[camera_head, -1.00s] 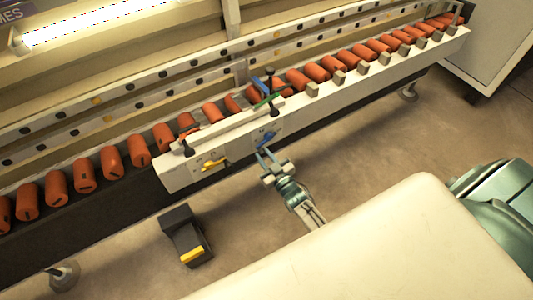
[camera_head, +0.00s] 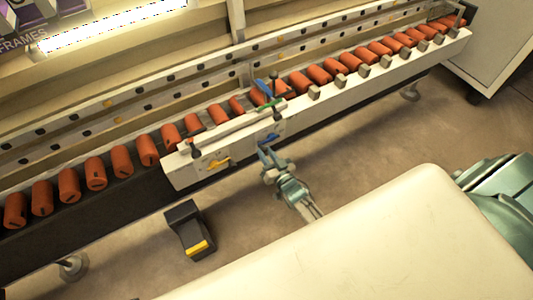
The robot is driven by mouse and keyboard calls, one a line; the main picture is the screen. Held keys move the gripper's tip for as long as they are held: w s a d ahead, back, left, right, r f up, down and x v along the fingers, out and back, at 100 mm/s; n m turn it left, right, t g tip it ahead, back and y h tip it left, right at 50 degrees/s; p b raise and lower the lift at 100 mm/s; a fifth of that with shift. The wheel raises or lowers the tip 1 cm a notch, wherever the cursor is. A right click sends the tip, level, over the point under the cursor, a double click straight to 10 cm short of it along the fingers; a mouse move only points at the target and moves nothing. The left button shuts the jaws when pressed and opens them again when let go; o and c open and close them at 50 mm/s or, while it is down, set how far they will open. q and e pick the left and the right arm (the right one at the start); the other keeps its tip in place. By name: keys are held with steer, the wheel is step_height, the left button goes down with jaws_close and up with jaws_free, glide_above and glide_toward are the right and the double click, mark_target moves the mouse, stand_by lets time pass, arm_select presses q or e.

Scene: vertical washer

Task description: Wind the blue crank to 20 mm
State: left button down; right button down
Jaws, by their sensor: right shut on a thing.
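The blue crank (camera_head: 269,143) sits low on the white front panel (camera_head: 240,155) of the washer's roller line. A yellow crank (camera_head: 218,163) is to its left on the same panel. My right gripper (camera_head: 266,155) reaches up from the lower right, its fingers at the blue crank, and is shut on it. The fingers partly cover the crank, and its exact turn is hard to tell. Any scale reading in millimetres is too small to read. My left gripper is not in view.
Orange rollers (camera_head: 120,161) line the rail on both sides. Above the panel are a blue lever (camera_head: 263,87) and a green lever (camera_head: 268,105). A black pedal with a yellow edge (camera_head: 190,230) stands on the floor. Open floor lies right of my gripper.

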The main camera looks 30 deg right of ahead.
stand_by(0.3)
steer(key=c, duration=1.2)
jaws_free()
steer(key=shift+s, duration=0.1)
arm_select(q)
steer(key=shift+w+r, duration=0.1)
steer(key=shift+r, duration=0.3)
arm_select(e)
steer(key=s, duration=1)
steer(key=shift+s+d, duration=0.3)
steer(key=shift+d, duration=0.1)
